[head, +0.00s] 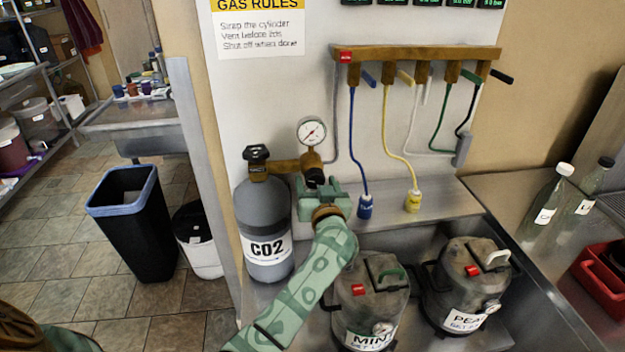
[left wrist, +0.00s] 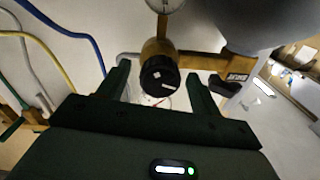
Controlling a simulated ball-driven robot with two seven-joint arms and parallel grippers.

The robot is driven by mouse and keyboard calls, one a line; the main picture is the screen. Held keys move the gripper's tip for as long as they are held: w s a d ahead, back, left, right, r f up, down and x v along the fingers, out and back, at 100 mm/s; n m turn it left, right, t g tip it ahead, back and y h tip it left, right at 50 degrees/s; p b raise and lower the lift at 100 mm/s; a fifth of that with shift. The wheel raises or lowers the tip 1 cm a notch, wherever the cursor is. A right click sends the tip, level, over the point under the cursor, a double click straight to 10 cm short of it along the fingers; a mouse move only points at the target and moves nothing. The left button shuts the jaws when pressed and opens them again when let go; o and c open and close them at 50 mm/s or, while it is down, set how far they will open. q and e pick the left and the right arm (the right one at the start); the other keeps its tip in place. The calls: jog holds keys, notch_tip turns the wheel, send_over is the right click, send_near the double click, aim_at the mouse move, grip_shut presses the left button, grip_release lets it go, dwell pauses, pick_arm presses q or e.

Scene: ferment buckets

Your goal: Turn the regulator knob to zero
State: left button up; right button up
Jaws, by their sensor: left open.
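The regulator knob is a black round knob on the brass regulator body. In the head view the knob (head: 315,175) sits just below the round gauge (head: 311,131), partly hidden by my gripper. In the left wrist view the knob (left wrist: 159,76) faces the camera with a pale mark on its face. My left gripper (head: 318,190) is open, its fingers pointing at the regulator. In the left wrist view the fingers of my left gripper (left wrist: 158,85) stand on either side of the knob, with gaps. The grey CO2 cylinder (head: 264,215) stands left of it. My right gripper does not show.
Bottles (head: 545,200) stand at the right.

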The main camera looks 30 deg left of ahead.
pick_arm(q)
jog(key=shift+w+a, duration=0.35)
jog(key=shift+w, duration=0.15)
jog(key=shift+r, duration=0.15)
jog(key=c, duration=1)
